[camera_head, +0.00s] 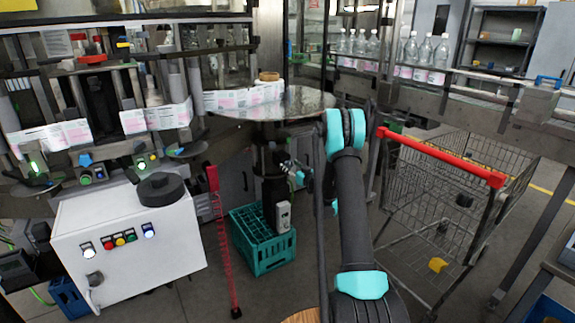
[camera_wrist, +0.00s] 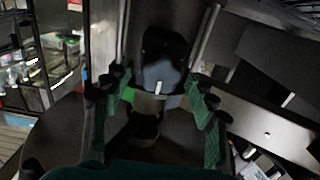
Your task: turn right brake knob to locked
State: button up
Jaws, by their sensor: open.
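My gripper (camera_head: 297,172) is beside the dark column under the round table in the head view, small and partly hidden by my arm. In the wrist view my gripper (camera_wrist: 156,82) is open, its green-padded fingers spread to left and right. A dark rounded knob-like part (camera_wrist: 162,50) with a grey-blue face and a short white mark shows between and beyond the fingers. It seems to be the brake knob. I see no finger touching it, but the gap is hard to judge. I cannot make this knob out in the head view.
The round table (camera_head: 300,100) is above my gripper. A teal crate (camera_head: 262,262) stands on the floor below. A red post (camera_head: 222,240) and a white control box (camera_head: 130,245) are to the left. A wire cart with a red handle (camera_head: 440,157) is to the right.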

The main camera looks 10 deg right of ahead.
jog(key=shift+c, duration=0.6)
jog(key=c, duration=1)
jog(key=shift+c, duration=0.2)
